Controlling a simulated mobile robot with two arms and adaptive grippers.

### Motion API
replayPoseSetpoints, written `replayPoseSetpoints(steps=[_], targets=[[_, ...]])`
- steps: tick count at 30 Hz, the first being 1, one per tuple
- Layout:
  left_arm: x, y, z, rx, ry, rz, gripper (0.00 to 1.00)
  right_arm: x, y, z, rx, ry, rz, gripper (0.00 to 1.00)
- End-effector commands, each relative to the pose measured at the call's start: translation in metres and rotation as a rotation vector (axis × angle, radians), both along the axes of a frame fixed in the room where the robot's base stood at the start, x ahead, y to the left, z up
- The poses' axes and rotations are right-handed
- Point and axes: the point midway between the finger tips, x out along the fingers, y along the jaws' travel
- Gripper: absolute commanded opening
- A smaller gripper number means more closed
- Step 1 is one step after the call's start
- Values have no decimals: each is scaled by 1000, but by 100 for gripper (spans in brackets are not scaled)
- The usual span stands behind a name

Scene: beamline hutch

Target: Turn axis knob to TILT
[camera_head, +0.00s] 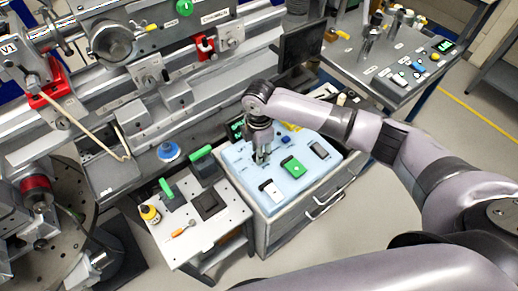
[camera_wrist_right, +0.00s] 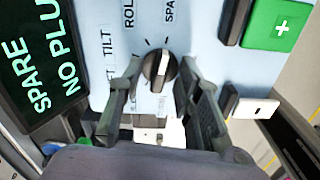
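The axis knob (camera_wrist_right: 160,68) is a dark round knob with a white line, on a light blue panel (camera_wrist_right: 195,30). Printed labels lie around it: TILT (camera_wrist_right: 108,42) to the left, a label starting ROL above it, and one starting SPA at the top. The line runs roughly up and down in the wrist view; which end points is unclear. My right gripper (camera_wrist_right: 158,78) is open, one finger on each side of the knob; I cannot tell if they touch it. In the head view the right gripper (camera_head: 262,157) points down over the panel and hides the knob. My left gripper is not in view.
A dark display (camera_wrist_right: 38,70) with green text is beside the knob. A green plus button (camera_head: 293,167) and a white switch (camera_head: 271,190) are on the panel.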

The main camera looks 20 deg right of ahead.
Motion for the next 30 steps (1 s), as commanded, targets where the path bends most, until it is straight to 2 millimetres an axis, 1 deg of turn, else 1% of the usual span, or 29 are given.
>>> replayPoseSetpoints(steps=[3,7,21,30], targets=[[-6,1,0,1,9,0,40,0,0,-1,0,0,0,32],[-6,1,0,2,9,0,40,0,0,-1,0,0,0,32],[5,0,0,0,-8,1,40,0,0,0,0,-1,-1,0],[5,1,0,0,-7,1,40,0,0,0,0,-1,0,0]])
